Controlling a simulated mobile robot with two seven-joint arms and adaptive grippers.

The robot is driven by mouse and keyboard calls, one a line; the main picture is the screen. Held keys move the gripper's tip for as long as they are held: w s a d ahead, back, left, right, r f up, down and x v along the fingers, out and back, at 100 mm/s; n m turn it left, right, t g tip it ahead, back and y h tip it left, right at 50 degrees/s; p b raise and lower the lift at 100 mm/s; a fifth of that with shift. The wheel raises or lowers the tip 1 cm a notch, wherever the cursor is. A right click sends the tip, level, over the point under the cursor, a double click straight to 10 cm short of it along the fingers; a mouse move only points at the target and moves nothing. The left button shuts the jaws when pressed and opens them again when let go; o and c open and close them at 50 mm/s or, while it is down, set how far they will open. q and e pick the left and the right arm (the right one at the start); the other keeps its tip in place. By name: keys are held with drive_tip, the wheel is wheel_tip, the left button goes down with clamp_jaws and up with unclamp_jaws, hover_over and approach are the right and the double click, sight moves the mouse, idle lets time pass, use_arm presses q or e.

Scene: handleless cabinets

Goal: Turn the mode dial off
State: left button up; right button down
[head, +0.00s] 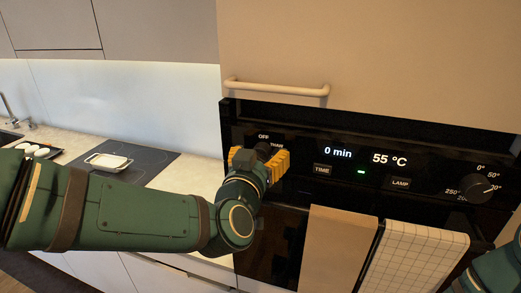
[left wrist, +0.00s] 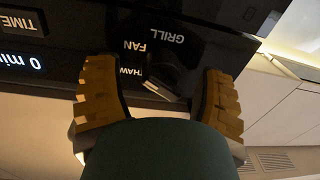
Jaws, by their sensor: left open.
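The mode dial (left wrist: 163,75) is a dark knob on the black oven panel, with GRILL, FAN and THAW printed around it in the left wrist view. A pale metallic edge shows on it, but I cannot tell its exact setting. My left gripper (head: 260,160) is at the dial, its orange ridged fingers open on either side of it. I cannot tell whether they touch it. In the head view the gripper mostly hides the dial, and OFF shows just above. Only part of my right arm shows at the lower right; its gripper is out of view.
The oven panel (head: 340,135) also carries a display reading 0 min and 55 °C, TIME and LAMP buttons, and a temperature dial (head: 483,188) at right. A bar handle (head: 276,88) juts out above. Towels (head: 413,262) hang below. A counter with a hob (head: 128,166) lies left.

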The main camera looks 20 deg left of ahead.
use_arm(q)
drive_tip(key=shift+w, duration=0.35)
clamp_jaws()
